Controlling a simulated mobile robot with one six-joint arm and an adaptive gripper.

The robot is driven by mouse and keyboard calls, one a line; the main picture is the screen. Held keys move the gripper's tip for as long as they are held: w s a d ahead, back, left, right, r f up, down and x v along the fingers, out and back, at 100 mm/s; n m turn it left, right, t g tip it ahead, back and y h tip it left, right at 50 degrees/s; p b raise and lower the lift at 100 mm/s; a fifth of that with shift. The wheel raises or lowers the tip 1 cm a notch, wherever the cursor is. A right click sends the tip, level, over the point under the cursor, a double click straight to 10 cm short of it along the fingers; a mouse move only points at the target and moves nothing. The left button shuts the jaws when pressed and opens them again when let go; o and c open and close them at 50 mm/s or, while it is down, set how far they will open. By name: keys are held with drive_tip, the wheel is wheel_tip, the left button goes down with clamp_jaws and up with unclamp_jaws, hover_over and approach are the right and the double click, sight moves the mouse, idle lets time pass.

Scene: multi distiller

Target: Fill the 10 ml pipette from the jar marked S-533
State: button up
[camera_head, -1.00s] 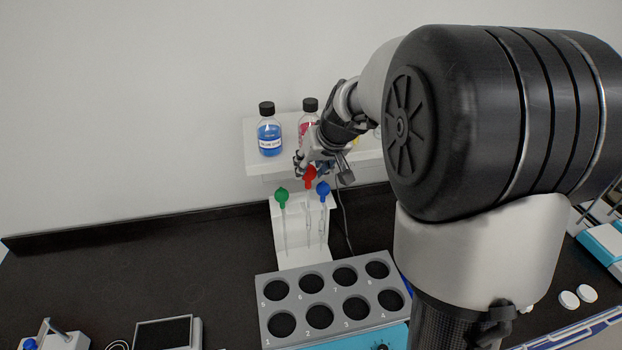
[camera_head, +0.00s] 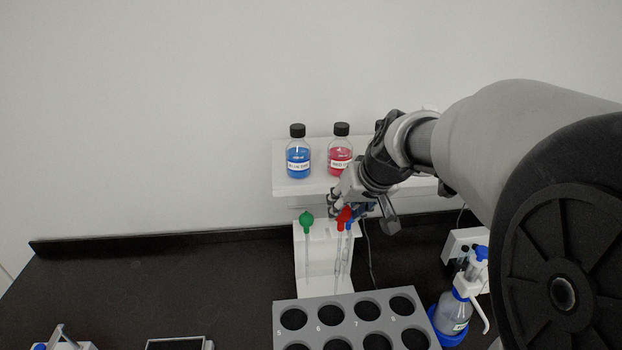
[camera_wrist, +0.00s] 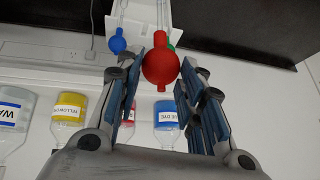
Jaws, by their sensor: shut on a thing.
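My gripper (camera_head: 337,207) is shut on the red bulb (camera_head: 344,214) of a thin glass pipette at the white pipette stand (camera_head: 316,276). In the wrist view the red bulb (camera_wrist: 160,67) lies between my blue-padded fingers, its tube running up toward the stand. A green-bulbed pipette (camera_head: 306,219) hangs to the left. A blue-bulbed one is mostly hidden behind the red bulb in the head view; its bulb (camera_wrist: 117,45) is clear in the wrist view. No volume marking is readable. No jar marked S-533 can be made out.
A shelf (camera_head: 283,165) above the stand holds a blue dye bottle (camera_head: 298,156) and a red bottle (camera_head: 340,155). The wrist view also shows a yellow dye bottle (camera_wrist: 70,113). A grey numbered rack (camera_head: 311,307) stands in front; a dispenser bottle (camera_head: 454,311) is at right.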

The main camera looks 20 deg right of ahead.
drive_tip(key=shift+s, duration=0.2)
drive_tip(key=shift+r+p, duration=0.95)
drive_tip(key=shift+r, duration=0.6)
drive_tip(key=shift+f, duration=0.1)
